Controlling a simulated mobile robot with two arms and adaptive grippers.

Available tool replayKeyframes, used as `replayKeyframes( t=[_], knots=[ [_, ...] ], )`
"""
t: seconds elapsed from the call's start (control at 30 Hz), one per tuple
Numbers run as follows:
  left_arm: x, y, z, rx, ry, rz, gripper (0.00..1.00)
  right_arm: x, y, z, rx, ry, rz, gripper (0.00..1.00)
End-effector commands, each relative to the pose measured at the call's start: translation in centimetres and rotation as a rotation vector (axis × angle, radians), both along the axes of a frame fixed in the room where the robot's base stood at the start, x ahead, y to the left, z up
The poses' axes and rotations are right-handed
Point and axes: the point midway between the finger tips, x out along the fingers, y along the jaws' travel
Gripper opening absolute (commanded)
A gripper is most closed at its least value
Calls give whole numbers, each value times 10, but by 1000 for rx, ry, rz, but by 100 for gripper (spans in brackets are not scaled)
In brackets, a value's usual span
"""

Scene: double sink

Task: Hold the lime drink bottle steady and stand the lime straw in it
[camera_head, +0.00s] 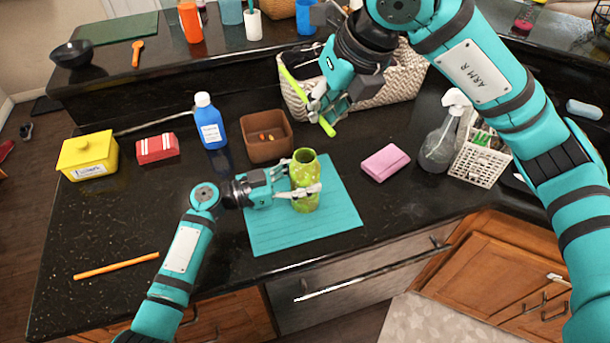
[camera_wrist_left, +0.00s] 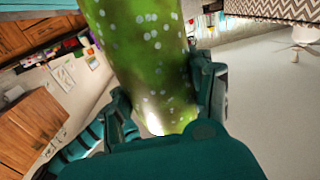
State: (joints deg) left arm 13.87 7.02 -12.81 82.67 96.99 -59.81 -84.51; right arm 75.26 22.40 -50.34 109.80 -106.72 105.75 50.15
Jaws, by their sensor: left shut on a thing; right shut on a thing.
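The lime drink bottle (camera_head: 304,170) stands upright on a teal mat (camera_head: 262,232), its open mouth facing up. My left gripper (camera_head: 306,190) is shut around its body from the left. In the left wrist view the speckled green bottle (camera_wrist_left: 150,60) fills the middle between the fingers (camera_wrist_left: 165,110). The lime straw (camera_head: 328,126) is in my right gripper (camera_head: 318,108), above and a little right of the bottle. The straw is tilted, its lower end apart from the bottle mouth and its upper end (camera_head: 291,76) up to the left. The gripper hides its middle.
A woven basket (camera_head: 400,85) is behind my right gripper. A pink sponge (camera_head: 385,163) and spray bottle (camera_head: 440,145) are right. An orange straw (camera_head: 116,265) lies front left.

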Motion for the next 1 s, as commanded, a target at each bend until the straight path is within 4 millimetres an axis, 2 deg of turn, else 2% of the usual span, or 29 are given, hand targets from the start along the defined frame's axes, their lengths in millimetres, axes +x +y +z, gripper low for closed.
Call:
replayKeyframes(
  t=[1.0],
  knots=[
    [0, 0, 0, 1, 0, 0, 20, 0, 0, -72, -1, 2, -1, 0]
  ],
)
